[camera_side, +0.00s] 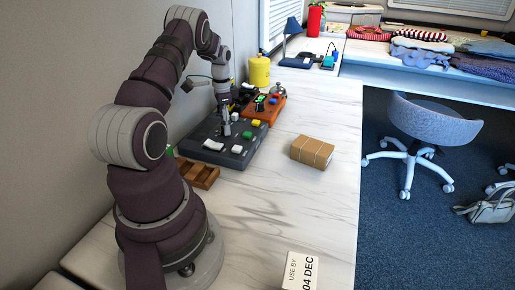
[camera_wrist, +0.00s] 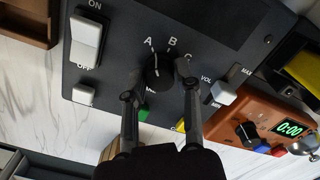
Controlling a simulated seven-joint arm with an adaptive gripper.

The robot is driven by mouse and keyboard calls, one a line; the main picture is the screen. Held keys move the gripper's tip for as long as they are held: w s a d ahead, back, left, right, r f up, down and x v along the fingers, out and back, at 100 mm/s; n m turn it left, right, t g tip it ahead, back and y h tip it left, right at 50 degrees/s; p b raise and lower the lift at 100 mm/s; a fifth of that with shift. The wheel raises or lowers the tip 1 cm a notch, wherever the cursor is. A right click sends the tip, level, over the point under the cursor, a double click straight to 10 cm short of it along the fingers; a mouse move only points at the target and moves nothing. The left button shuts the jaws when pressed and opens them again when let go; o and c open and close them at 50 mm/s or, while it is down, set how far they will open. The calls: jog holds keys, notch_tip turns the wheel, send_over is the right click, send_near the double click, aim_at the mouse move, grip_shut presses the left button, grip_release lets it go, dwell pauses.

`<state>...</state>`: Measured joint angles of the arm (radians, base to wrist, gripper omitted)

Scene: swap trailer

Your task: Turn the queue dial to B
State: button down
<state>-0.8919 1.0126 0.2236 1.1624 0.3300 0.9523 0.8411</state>
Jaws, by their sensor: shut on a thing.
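The queue dial (camera_wrist: 158,72) is a round black knob on a dark grey panel (camera_wrist: 115,60), with the letters A, B and C arced around its far side. Its white pointer line appears to point toward A. My gripper (camera_wrist: 158,80) is shut on the dial, one finger at each side, in the wrist view. In the side view my gripper (camera_side: 226,131) reaches down onto the panel (camera_side: 205,133) and hides the dial.
On the panel, an ON/OFF rocker (camera_wrist: 87,42) lies left of the dial and a VOL slider (camera_wrist: 223,92) right of it. An orange timer box (camera_wrist: 235,118) adjoins the panel. A cardboard parcel (camera_side: 312,151) and wooden tray (camera_side: 199,174) are nearby. The front tabletop is mostly clear.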

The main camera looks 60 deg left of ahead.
jog(key=m, duration=0.4)
jog(key=shift+m, duration=1.8)
jog(key=c, duration=0.8)
grip_release()
notch_tip(320, 180, up, 12)
